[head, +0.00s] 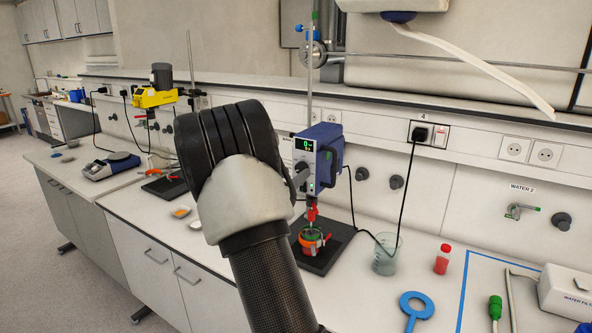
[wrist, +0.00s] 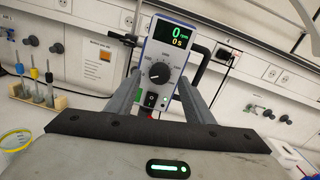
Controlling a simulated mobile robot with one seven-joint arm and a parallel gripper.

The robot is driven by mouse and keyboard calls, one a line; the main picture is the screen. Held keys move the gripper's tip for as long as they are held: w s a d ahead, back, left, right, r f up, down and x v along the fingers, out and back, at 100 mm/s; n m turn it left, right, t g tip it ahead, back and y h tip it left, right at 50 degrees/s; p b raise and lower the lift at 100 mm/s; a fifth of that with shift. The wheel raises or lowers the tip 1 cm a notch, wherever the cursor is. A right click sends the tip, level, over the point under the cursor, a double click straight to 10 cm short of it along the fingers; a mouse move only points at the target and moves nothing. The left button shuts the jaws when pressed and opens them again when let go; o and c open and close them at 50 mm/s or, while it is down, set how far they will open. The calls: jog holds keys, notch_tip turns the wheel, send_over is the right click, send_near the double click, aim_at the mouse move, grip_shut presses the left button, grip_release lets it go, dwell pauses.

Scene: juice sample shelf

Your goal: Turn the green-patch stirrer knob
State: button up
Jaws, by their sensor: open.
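I cannot tell the remaining distance. In the head view my arm hides the fingers.
A yellow stirrer (head: 154,98) and a blue-grey balance (head: 111,166) stand farther left. A black cable hangs near the beaker.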

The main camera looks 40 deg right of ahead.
aim_at(302, 168)
jog(key=shift+x, duration=1.2)
jog(key=c, duration=1.1)
jog(key=shift+o, duration=0.2)
jog(key=shift+f+b, duration=0.2)
jog(key=shift+b, duration=0.3)
